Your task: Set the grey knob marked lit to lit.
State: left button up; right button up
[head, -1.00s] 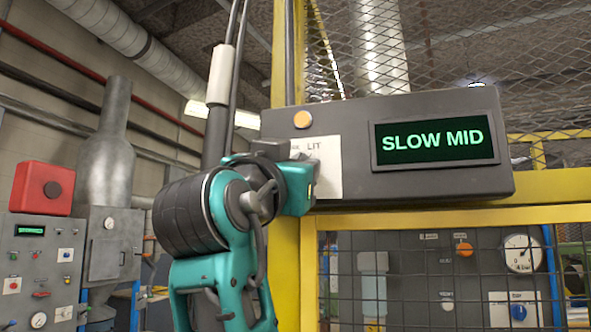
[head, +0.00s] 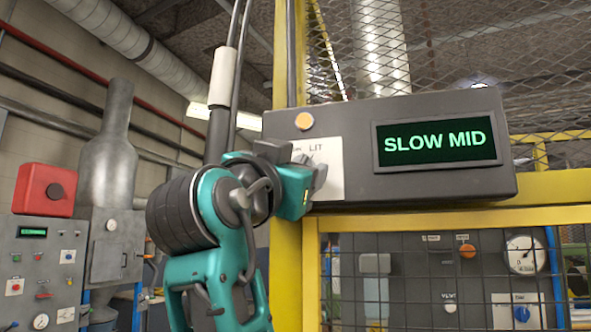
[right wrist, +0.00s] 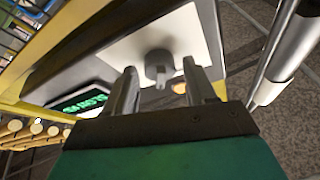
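The grey knob (right wrist: 158,66) sits on a white plate (right wrist: 190,30) in the right wrist view, with a small tab on it. The plate also shows in the head view (head: 331,182), with the word LIT at its top. My right gripper (right wrist: 162,90) faces the knob. Its two fingers are apart, one on each side of the knob as seen here, and I see no clear contact. In the head view my right gripper (head: 297,163) covers much of the knob, so its setting is hard to read. My left gripper is not in view.
The dark control box (head: 350,118) carries an orange button (head: 304,121) and a green display (head: 437,142) reading SLOW MID. A yellow frame (head: 286,270) with wire mesh stands below and behind it. A red box (head: 44,189) is at the far left.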

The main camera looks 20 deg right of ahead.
jog(key=shift+o, duration=0.5)
jog(key=b+v, duration=0.2)
jog(key=v, duration=1.1)
